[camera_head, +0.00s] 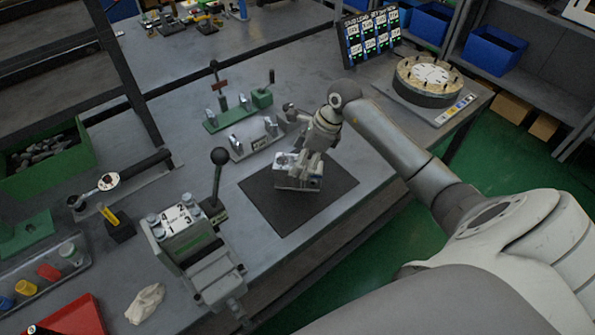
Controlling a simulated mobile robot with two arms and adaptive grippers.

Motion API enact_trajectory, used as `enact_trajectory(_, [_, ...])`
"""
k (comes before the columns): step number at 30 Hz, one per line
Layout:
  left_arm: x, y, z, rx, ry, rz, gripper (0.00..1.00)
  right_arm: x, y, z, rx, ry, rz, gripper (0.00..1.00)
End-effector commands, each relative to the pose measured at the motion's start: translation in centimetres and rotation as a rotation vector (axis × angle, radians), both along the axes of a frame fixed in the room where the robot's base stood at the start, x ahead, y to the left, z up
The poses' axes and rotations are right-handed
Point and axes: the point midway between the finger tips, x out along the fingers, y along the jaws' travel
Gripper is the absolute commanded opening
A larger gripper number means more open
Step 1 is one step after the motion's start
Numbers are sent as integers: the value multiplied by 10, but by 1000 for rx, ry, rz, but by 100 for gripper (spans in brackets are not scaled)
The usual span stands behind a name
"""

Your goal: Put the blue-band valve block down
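The valve block (298,183) is a small, light grey metal block, with a bluish patch at its left side. It is at the dark mat (325,199) on the grey workbench; whether it touches the mat or hangs just above it I cannot tell. My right gripper (303,166) reaches down over the block from above, with its fingers at the block's top, and looks shut on it. The fingers hide part of the block, and its band is too small to make out clearly. My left gripper is not in view.
Green and grey fixtures (238,113) with metal parts stand behind the mat. A numbered clamp-like fixture (185,228) with a black-knobbed lever stands at left. A round dial (428,79) and status board (371,36) are at the back right. The mat's front half is bare.

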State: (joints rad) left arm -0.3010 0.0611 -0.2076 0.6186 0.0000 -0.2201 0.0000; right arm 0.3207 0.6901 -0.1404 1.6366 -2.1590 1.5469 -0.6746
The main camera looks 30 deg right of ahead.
Motion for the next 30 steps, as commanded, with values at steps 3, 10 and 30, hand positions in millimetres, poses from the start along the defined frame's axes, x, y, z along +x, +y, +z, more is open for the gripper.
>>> enact_trajectory(3, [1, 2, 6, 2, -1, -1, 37, 2, 5, -5, 5, 1, -1, 79])
enact_trajectory(10, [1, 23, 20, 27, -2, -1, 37, 8, 18, -32, 5, 3, -2, 79])
enact_trajectory(30, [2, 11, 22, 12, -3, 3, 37, 12, 21, -47, 0, -1, 0, 44])
